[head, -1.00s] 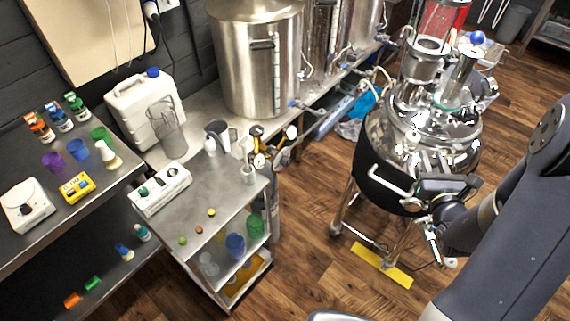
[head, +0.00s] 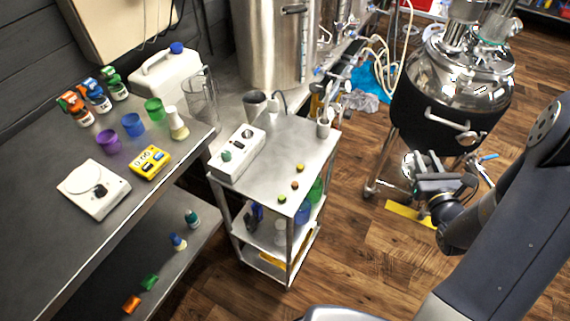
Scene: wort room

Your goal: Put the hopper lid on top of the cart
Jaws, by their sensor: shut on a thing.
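The cart (head: 262,184) is a steel trolley with shelves in the middle of the head view. Its flat top has bare steel in the middle. My gripper (head: 432,179) is at the right, in front of the black-jacketed steel vessel and well right of the cart. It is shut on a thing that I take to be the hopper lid. The lid is mostly hidden by the gripper, so its shape and tilt cannot be told.
A dark bench (head: 40,185) stands left. The steel vessel (head: 435,113) stands right. Wood floor (head: 350,245) is clear between cart and arm.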

